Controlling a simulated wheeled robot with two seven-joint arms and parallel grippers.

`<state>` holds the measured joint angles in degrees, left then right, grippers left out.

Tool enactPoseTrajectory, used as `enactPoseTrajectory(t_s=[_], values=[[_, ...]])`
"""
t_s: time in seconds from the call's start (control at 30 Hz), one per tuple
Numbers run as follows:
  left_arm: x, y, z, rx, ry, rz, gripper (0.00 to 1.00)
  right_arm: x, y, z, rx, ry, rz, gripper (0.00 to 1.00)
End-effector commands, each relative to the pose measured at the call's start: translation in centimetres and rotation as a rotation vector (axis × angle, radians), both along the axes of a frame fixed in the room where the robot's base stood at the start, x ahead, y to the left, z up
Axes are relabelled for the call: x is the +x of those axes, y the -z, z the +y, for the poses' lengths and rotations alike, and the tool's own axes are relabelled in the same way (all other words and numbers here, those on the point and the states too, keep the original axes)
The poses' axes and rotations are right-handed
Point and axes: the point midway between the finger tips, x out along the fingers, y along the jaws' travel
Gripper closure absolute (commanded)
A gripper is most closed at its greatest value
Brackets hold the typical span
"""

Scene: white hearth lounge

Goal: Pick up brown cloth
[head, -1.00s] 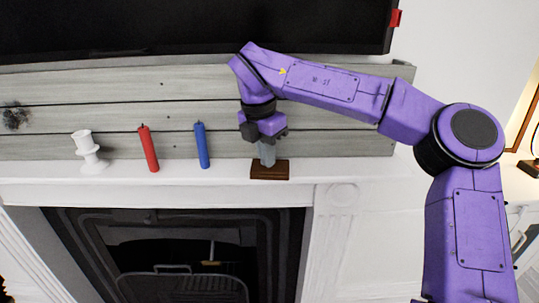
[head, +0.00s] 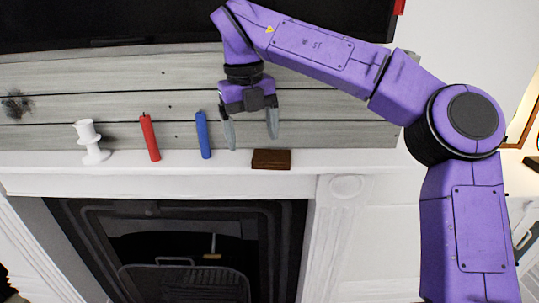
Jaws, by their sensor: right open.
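The brown cloth (head: 271,159) is a small, dark brown, folded block lying on the white mantel shelf, right of the blue candle. My right gripper (head: 252,143) is open and empty, fingers pointing down. My left gripper is not in view.
On the mantel (head: 345,163) stand a blue candle (head: 203,135) close left of my gripper, a red candle (head: 150,138) and a white candle holder (head: 91,142). A dark screen (head: 120,22) hangs above. A fireplace (head: 180,245) is below. The shelf right of the cloth is clear.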

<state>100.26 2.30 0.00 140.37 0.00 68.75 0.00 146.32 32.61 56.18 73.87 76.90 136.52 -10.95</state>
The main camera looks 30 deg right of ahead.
Motion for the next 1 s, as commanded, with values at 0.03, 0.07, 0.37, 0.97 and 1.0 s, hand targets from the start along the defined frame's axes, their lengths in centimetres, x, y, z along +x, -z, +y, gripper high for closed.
enactPoseTrajectory(t_s=[0.03, 0.07, 0.37, 0.97, 1.0], values=[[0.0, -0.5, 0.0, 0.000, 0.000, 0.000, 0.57, 0.2, -0.8, -0.8, 0.010, -0.122, 0.010, 0.18], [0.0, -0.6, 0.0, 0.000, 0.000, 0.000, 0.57, 0.3, -1.0, -1.2, 0.016, -0.199, 0.018, 0.18], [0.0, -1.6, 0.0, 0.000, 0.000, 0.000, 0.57, 0.9, -3.3, -5.0, 0.062, -0.893, 0.048, 0.18], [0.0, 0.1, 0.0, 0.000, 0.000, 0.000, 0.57, 1.0, 3.1, -6.3, 0.075, -1.094, 0.051, 0.18], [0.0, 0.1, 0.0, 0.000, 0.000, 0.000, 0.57, 1.0, 3.9, -6.4, 0.076, -1.094, 0.052, 0.18]])
